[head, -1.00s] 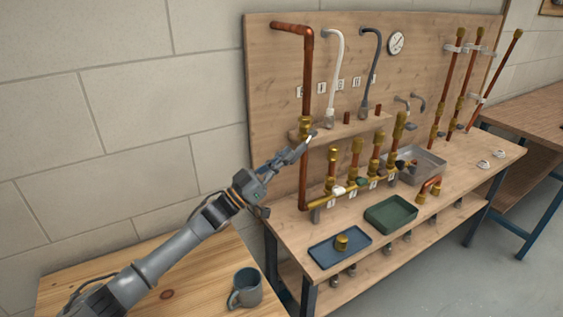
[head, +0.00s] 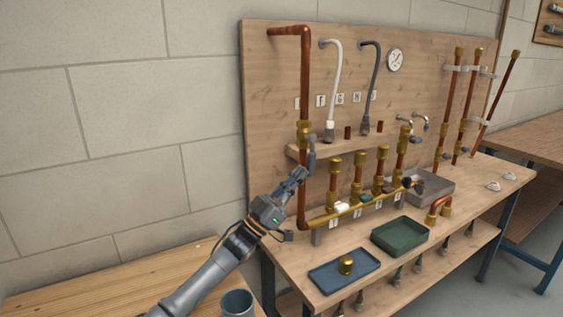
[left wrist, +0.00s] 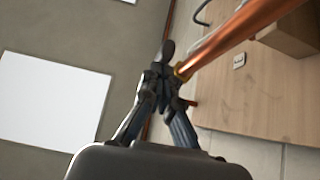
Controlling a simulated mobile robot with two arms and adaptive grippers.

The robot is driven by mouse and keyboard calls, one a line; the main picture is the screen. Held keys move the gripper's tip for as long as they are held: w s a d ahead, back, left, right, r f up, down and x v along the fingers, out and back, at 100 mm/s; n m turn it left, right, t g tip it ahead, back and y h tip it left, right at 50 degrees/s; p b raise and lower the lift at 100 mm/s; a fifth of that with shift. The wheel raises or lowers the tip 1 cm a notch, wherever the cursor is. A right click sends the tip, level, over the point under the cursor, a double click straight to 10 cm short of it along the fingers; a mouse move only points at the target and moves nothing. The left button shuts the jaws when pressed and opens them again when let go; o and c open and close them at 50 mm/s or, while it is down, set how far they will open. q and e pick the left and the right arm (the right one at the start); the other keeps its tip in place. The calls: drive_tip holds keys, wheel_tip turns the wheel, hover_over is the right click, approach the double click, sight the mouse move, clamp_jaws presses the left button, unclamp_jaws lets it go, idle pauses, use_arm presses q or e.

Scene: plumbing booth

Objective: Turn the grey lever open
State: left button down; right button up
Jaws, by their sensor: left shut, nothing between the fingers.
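The grey lever (head: 311,152) is on the brass valve (head: 304,131) of the tall copper pipe (head: 305,85) at the left of the board. It points downward along the pipe in the head view. My left gripper (head: 302,172) is shut and empty, with its tips at the lever's lower end. In the left wrist view the dark lever (left wrist: 167,52) stands just beyond the closed fingertips (left wrist: 161,84), beside the copper pipe (left wrist: 235,35). Whether the fingers touch the lever I cannot tell. My right gripper is not in view.
A brass and copper manifold (head: 350,211) runs to the right of my gripper. A blue tray (head: 325,279) holding a brass fitting, a green tray (head: 384,246) and a grey metal tray (head: 437,188) are on the bench. A mug (head: 237,303) stands on the wooden table below my arm.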

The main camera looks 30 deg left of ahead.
use_arm(q)
drive_tip(key=shift+w+d+f, duration=0.1)
drive_tip(key=shift+w, duration=0.05)
drive_tip(key=shift+f, duration=0.1)
idle(0.5)
drive_tip(key=shift+s+f, duration=0.25)
drive_tip(key=v, duration=1.1)
drive_tip(key=shift+a, duration=0.25)
